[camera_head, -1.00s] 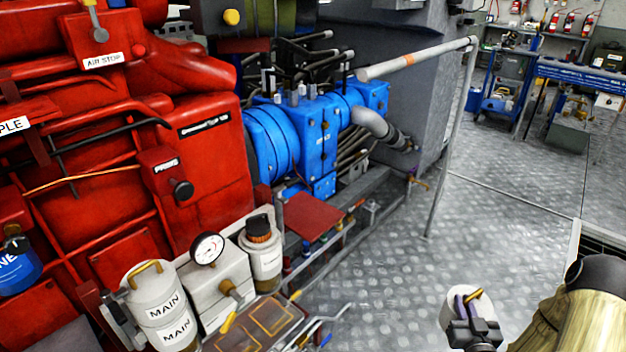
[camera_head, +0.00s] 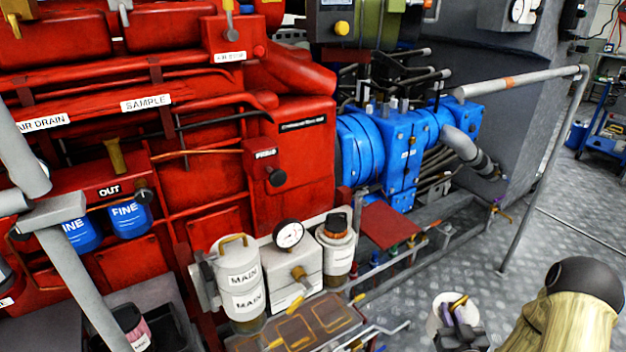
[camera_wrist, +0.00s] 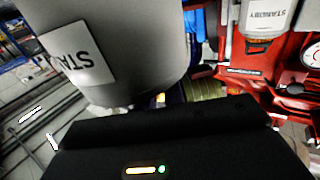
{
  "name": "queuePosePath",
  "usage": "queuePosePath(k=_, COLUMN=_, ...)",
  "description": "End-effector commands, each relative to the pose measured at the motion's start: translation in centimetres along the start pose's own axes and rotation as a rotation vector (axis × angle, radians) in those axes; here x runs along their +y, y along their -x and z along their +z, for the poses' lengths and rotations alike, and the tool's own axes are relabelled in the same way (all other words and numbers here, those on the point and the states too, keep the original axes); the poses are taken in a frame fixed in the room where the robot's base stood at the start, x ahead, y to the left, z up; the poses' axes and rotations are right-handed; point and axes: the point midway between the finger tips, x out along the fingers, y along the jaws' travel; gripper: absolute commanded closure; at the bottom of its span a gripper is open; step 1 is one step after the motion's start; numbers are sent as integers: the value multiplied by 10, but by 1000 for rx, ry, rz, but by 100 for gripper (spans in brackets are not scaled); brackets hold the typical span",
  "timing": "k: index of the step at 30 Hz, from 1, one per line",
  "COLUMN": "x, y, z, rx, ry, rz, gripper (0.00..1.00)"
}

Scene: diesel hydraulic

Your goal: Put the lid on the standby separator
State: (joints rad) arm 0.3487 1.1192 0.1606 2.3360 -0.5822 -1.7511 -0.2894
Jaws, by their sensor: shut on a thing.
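My gripper (camera_head: 456,316) is shut on the brass handle of a white cylindrical lid (camera_head: 438,312) at the lower right of the head view. In the wrist view the lid (camera_wrist: 120,65) is large and close, with a partly visible label starting "STA". The standby separator (camera_head: 336,258) stands right of a pressure gauge, showing a white labelled body with a dark, orange-banded part standing up out of its top. Its label also shows at the top right of the wrist view (camera_wrist: 266,17). The held lid is apart from it, to its right and nearer me.
The main separator (camera_head: 238,285) wears a white lid with a brass handle, left of the gauge (camera_head: 289,235). A brown tray (camera_head: 310,322) lies in front. A grey handrail (camera_head: 520,83) stands at the right. Open tread-plate floor (camera_head: 480,240) lies between rail and separators.

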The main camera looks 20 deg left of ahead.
Motion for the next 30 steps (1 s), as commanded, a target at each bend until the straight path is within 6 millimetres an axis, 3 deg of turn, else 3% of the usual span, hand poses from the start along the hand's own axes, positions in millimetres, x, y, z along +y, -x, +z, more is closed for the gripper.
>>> queuePosePath(k=17, x=-5, y=-4, z=-8, rx=3, ry=3, rz=-11, gripper=100)
queuePosePath(k=23, x=-45, y=-28, z=-47, rx=4, ry=15, rz=-89, gripper=100)
queuePosePath(k=30, x=-130, y=-62, z=-116, rx=3, ry=26, rz=-229, gripper=100)
